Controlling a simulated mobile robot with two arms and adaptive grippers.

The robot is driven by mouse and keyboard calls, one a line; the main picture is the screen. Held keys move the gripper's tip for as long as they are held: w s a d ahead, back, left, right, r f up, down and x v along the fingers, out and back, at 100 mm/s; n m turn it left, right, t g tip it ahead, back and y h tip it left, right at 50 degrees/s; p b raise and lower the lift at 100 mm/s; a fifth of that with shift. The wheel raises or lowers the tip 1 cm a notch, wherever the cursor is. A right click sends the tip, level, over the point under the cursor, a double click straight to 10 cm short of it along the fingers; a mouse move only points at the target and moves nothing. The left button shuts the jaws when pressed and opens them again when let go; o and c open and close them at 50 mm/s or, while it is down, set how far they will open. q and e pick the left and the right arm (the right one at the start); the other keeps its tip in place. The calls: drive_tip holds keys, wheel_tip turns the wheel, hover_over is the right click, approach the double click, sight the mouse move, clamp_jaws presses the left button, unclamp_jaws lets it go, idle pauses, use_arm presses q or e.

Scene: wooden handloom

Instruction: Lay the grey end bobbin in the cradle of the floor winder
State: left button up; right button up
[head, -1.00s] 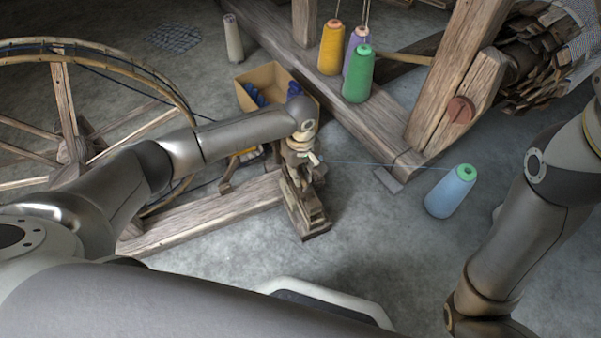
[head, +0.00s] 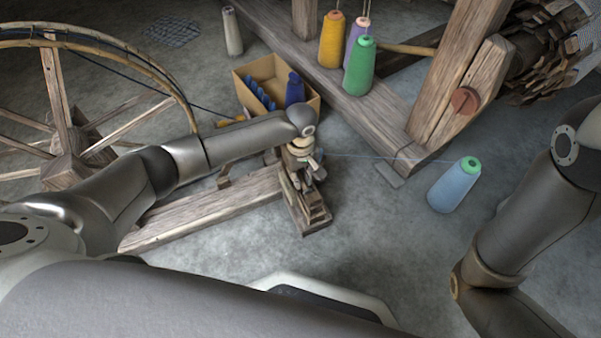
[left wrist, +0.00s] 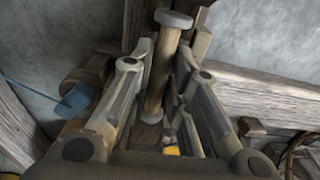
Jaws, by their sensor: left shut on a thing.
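The grey end bobbin (left wrist: 158,82) has a brown shaft and a round grey end in the left wrist view. My left gripper (left wrist: 172,50) is shut on it, with a finger on each side of the shaft. In the head view my left gripper (head: 303,165) is over the wooden end block of the floor winder (head: 306,212), close above it. The bobbin is not clearly visible there, and I cannot tell whether it touches the cradle. My right arm shows at the right of the head view, but its gripper does not.
The winder's long beam (head: 205,212) and spoked wheel (head: 55,90) lie left. A cardboard box (head: 308,103) with blue spools stands behind my left arm. Several other cones stand near the loom frame (head: 375,120).

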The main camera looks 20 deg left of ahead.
use_arm(q)
drive_tip(key=o, duration=0.8)
wheel_tip(320, 180, up, 12)
